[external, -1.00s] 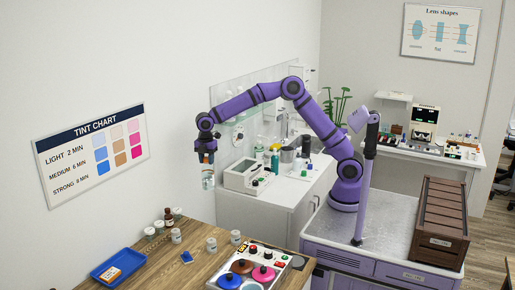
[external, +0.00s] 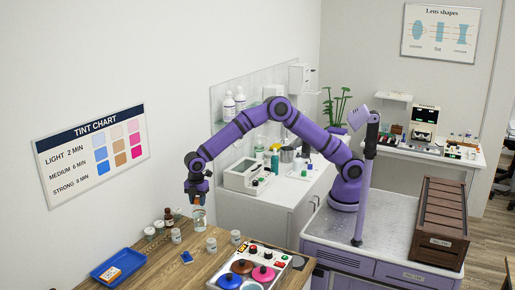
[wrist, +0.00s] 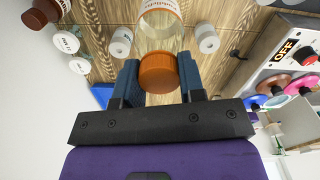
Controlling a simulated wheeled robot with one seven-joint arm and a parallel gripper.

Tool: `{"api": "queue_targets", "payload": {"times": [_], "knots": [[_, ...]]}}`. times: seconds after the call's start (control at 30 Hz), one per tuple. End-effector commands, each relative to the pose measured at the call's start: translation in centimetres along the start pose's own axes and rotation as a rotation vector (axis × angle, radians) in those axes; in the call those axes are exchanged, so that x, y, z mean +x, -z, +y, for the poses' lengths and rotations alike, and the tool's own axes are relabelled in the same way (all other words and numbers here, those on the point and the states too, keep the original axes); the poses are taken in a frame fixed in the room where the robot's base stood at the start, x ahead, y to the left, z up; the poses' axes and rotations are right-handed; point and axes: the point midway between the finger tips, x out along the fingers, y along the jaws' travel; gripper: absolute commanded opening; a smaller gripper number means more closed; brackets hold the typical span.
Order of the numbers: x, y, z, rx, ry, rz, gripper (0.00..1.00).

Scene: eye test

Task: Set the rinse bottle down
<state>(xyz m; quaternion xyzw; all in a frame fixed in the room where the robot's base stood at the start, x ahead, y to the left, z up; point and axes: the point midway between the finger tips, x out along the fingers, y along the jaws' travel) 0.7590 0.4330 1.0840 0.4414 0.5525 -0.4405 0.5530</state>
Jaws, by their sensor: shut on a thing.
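The rinse bottle is clear with an orange cap and a partly visible orange-and-white label; its clear body shows in the wrist view (wrist: 160,38). My gripper (wrist: 157,76) is shut on its orange cap (wrist: 158,72), one blue finger on each side. In the external view the bottle (external: 199,219) hangs upright below my gripper (external: 198,203), over the back part of the wooden table (external: 150,262). I cannot tell whether its base touches the wood.
White jars (external: 176,236) (external: 211,245) stand close on both sides of the bottle. A brown bottle (external: 168,218) stands to the left. A blue tray (external: 104,272) lies front left. The tint unit with coloured lids (external: 284,256) stands right. Some bare wood shows between them.

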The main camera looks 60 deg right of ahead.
Motion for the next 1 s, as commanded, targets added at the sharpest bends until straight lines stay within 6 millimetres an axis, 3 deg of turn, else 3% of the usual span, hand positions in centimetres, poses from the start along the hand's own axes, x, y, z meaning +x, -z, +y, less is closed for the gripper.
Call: {"api": "queue_targets", "payload": {"times": [0.47, 0.87, 0.9, 1.0], "knots": [[4.6, 0.0, 0.0, 0.000, 0.000, 0.000, 0.00], [5.1, 0.0, 0.0, 0.000, -0.001, 0.000, 0.00], [5.2, 0.0, 0.0, 0.000, -0.001, 0.000, 0.41], [5.2, 0.0, 0.0, 0.000, -0.001, 0.000, 0.62]]}}
